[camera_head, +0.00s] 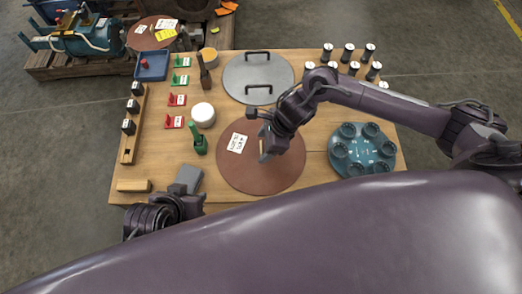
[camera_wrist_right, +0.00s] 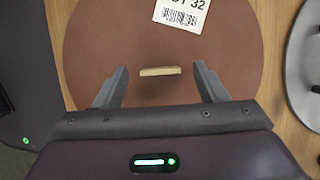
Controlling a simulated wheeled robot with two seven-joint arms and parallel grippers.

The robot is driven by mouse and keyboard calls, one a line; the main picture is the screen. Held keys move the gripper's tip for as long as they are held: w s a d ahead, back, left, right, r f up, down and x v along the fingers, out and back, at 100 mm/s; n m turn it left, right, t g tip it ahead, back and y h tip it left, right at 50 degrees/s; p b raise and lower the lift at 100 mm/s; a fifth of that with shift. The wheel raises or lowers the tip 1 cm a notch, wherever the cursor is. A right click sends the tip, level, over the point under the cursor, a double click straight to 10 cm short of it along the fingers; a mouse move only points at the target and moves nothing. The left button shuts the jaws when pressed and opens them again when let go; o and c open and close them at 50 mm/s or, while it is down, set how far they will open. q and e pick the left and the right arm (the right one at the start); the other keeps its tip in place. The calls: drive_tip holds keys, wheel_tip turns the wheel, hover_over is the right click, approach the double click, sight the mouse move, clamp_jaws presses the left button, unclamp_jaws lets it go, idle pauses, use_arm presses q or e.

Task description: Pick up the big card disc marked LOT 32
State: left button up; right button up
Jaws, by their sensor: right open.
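The big brown card disc (camera_head: 282,178) lies flat on the wooden table, its white label (camera_head: 237,143) on its left part. In the right wrist view the disc (camera_wrist_right: 95,45) fills the middle, and its label (camera_wrist_right: 182,12) reads "32", its top cut off. A small pale tab (camera_wrist_right: 160,71) stands out on the disc. My right gripper (camera_head: 264,150) is over the disc; in the wrist view it is open (camera_wrist_right: 160,80), its fingers on either side of the tab, holding nothing.
A grey disc with two black handles (camera_head: 258,76) lies behind. A teal round tray with dark cups (camera_head: 362,150) is to the right. White (camera_head: 203,114) and green (camera_head: 200,145) items stand left. Another brown disc with labels (camera_head: 145,40) is on a floor pallet.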

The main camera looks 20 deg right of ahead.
drive_tip(key=shift+w+a+f, duration=0.1)
drive_tip(key=shift+a+f, duration=0.05)
drive_tip(key=shift+f, duration=0.2)
drive_tip(key=shift+c, duration=0.3)
drive_tip(key=c, duration=1.1)
drive_tip(key=shift+r, duration=0.15)
